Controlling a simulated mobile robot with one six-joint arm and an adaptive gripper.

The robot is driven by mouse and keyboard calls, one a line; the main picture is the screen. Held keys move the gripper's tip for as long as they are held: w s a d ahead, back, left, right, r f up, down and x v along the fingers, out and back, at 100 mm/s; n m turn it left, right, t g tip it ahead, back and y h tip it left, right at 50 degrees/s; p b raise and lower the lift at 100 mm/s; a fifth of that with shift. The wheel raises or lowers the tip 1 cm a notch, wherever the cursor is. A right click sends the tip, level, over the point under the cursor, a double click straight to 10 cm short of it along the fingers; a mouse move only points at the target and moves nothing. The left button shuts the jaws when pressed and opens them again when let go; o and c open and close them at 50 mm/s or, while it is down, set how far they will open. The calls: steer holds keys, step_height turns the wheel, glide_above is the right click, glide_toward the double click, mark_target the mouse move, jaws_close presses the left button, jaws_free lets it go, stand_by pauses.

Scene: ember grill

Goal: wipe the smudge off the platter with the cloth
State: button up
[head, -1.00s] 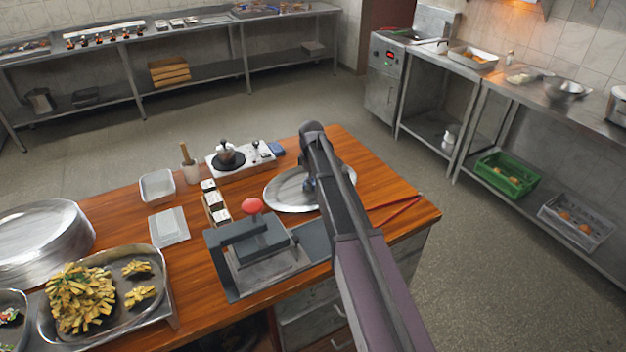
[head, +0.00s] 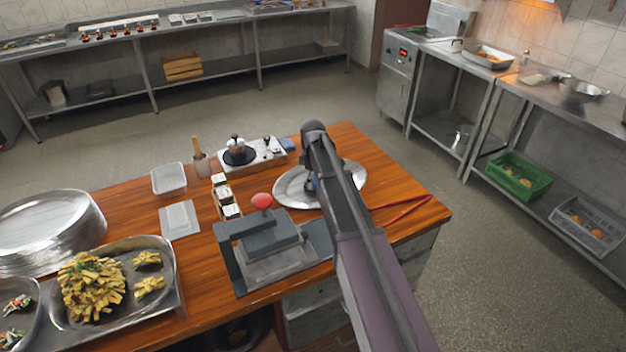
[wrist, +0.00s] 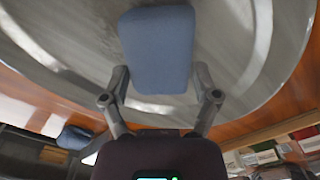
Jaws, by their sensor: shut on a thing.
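The platter (head: 290,192) is a silvery oval dish on the wooden table, partly covered by my arm in the head view. Its grey metal surface and rim fill much of the wrist view (wrist: 285,40). My gripper (wrist: 160,88) is shut on the cloth (wrist: 157,45), a blue folded pad, and holds it over the platter. I cannot tell whether the cloth touches the metal. In the head view my gripper (head: 310,186) is over the platter's middle, mostly behind my arm. I cannot make out a clear smudge; the metal shows only blurred grey streaks.
A press with a red knob (head: 262,201) stands in front of the platter, and red tongs (head: 405,207) lie to its right. A hot plate with a pot (head: 238,152) stands behind left, beside another blue item (head: 288,145). A fries tray (head: 160,318) sits front left.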

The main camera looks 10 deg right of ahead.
steer(key=shift+d, duration=0.1)
steer(key=shift+w+d, duration=0.3)
steer(key=shift+d, duration=0.6)
steer(key=shift+w+d, duration=0.3)
steer(key=shift+d, duration=0.6)
steer(key=shift+d, duration=0.1)
steer(key=shift+a, duration=0.25)
steer(key=shift+s+a, duration=0.4)
steer(key=shift+a, duration=0.5)
steer(key=shift+s+a, duration=0.35)
steer(key=shift+a, duration=0.5)
steer(key=shift+w+d, duration=0.15)
steer(key=shift+d, duration=0.05)
steer(key=shift+w+d, duration=0.3)
steer(key=shift+d, duration=0.55)
steer(key=shift+w+d, duration=0.25)
steer(key=shift+d, duration=0.6)
